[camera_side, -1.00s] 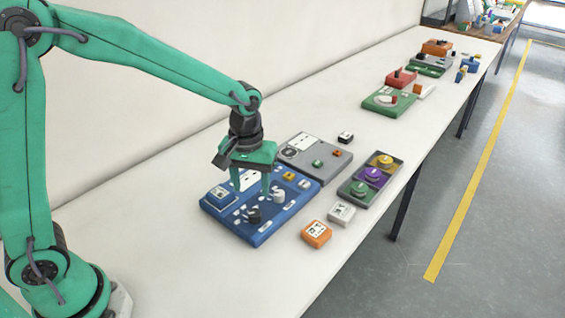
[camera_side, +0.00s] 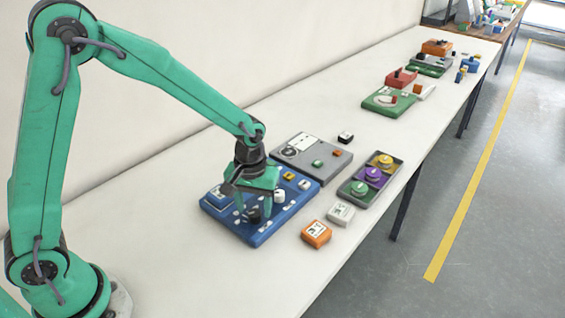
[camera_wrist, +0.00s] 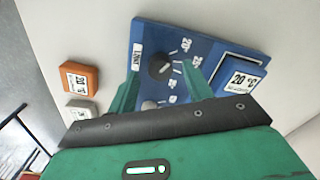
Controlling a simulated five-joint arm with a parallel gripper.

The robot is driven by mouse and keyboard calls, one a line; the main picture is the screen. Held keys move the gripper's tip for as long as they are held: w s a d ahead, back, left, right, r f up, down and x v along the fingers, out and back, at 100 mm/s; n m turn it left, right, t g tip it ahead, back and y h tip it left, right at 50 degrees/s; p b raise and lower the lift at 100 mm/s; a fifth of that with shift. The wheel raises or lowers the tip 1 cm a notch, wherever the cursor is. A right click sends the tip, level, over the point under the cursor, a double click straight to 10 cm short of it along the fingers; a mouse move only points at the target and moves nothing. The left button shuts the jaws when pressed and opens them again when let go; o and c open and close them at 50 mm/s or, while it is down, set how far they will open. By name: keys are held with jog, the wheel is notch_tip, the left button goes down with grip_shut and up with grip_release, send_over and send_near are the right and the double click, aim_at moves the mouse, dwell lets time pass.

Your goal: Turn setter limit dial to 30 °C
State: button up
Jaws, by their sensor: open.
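The setter is a blue panel (camera_side: 228,226) lying flat on the white table. Its black limit dial (camera_wrist: 160,66) sits by the label "LIMIT" in the wrist view, with printed temperature marks around it; 20 and 25 look legible, the others are blurred. The dial also shows in the side view (camera_side: 254,215), partly behind a finger. My gripper (camera_wrist: 161,76) is open, its two green fingers on either side of the dial. It also shows low over the panel in the side view (camera_side: 253,210). I cannot tell whether the fingers touch the dial.
A white knob (camera_side: 279,196) stands on the same panel near my gripper. An orange block (camera_side: 316,234) and a white block (camera_side: 341,214) lie in front. A grey panel (camera_side: 330,158) and a tray of coloured dials (camera_side: 345,190) are beyond.

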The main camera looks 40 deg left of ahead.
jog(key=shift+f, duration=0.8)
jog(key=c, duration=1)
jog(key=shift+o, duration=0.2)
